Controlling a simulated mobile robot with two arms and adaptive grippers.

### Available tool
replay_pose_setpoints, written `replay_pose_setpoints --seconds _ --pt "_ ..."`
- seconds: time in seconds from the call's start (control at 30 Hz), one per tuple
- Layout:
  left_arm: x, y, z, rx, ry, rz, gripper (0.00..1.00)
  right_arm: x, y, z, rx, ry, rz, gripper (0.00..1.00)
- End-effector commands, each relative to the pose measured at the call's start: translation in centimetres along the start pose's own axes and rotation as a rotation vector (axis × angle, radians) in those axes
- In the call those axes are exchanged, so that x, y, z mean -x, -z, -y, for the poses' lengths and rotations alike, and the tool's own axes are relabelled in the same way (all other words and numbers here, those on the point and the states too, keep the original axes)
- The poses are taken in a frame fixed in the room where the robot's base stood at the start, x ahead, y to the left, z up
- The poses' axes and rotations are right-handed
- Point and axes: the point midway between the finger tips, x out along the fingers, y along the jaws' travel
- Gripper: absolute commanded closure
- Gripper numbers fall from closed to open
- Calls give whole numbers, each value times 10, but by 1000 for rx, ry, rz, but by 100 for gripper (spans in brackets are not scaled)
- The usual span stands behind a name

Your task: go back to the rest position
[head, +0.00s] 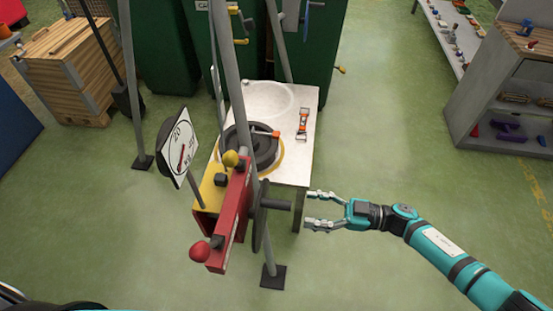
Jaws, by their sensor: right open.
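My right gripper (322,209) is open and empty, with its fingers pointing left. It is close to the end of a dark crank handle (277,205) on a red and yellow mechanism (229,215); I cannot tell whether they touch. My teal right arm comes in from the lower right. My left gripper is not in view. A white table (295,170) stands behind the mechanism and carries a black round part (250,150) and an orange and grey tool (303,124).
Grey poles with dark feet (273,276) stand around the mechanism. A round dial (180,148) is at its left. Green cabinets (170,50) are at the back, a wooden crate (70,55) at the back left, and grey shelves (490,95) at the right. The green floor between table and shelves is clear.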

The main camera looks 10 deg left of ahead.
Motion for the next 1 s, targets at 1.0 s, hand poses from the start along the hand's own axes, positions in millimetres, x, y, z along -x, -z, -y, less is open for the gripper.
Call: replay_pose_setpoints --seconds 1.0 --pt "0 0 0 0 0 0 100 189 -372 180 -640 -1151 922 42"
